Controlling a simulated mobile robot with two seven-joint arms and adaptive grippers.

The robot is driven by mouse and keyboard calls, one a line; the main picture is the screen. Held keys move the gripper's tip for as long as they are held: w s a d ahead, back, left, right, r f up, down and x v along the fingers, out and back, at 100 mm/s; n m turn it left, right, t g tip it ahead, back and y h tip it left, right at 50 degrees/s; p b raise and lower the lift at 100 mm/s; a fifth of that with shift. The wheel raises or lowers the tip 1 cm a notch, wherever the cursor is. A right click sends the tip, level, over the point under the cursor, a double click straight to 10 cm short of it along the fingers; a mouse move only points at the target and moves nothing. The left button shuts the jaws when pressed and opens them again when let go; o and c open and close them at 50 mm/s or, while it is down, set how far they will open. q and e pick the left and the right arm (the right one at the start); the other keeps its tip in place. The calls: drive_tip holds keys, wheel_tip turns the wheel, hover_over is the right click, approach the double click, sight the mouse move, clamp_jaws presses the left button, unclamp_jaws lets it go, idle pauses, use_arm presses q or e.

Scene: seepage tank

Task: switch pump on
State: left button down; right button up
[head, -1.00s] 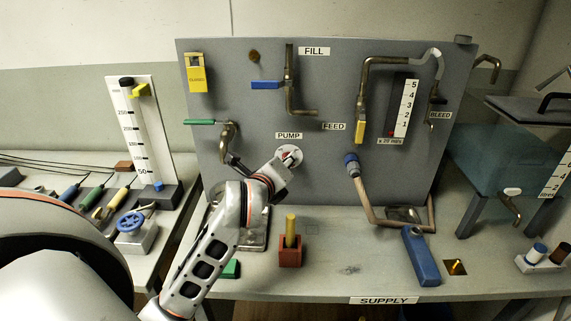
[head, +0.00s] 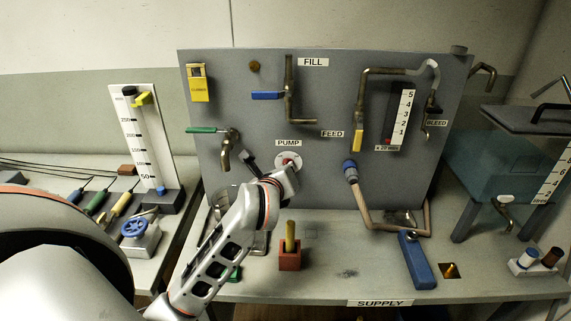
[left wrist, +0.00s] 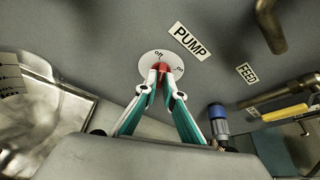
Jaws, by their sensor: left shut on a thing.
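The pump dial (head: 289,157) is a round white plate under the PUMP label (head: 288,143) on the grey panel. My left gripper (left wrist: 160,69) is shut on its small red knob (left wrist: 161,66) in the left wrist view. "Off" is printed on the dial plate (left wrist: 147,66) above the knob, and "on" to its right. Which mark the knob points to is hard to tell, as the fingers cover much of it. My right gripper is not in view.
The grey panel (head: 330,185) also bears a blue handle (head: 267,96), a green handle (head: 203,130) and a yellow handle (head: 358,140). A blue hose fitting (head: 350,171) sits right of the dial. A red block (head: 290,260) with a yellow peg stands below on the bench.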

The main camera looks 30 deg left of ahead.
use_arm(q)
drive_tip(key=shift+w+d+f+m+g+y+p, duration=0.15)
drive_tip(key=shift+m+g+y, duration=0.35)
drive_tip(key=shift+m+y, duration=0.85)
drive_tip(key=shift+w+d+r+m+g+y+p, duration=0.15)
drive_tip(key=shift+m+g+y, duration=0.45)
drive_tip(key=shift+m, duration=1.4)
drive_tip(key=shift+d+f+m+g+y+p, duration=0.15)
drive_tip(key=shift+d+m+g+y, duration=0.2)
drive_tip(key=shift+m+y, duration=1)
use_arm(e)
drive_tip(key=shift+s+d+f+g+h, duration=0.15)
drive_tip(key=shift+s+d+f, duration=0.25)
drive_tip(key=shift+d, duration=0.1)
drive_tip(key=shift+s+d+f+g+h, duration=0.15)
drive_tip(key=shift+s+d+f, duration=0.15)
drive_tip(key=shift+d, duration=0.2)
use_arm(q)
drive_tip(key=shift+a+m+h, duration=0.15)
drive_tip(key=shift+m+h, duration=0.15)
drive_tip(key=shift+m, duration=0.1)
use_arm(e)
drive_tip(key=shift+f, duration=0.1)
use_arm(q)
drive_tip(key=c, duration=2.2)
unclamp_jaws()
drive_tip(key=shift+o, duration=0.2)
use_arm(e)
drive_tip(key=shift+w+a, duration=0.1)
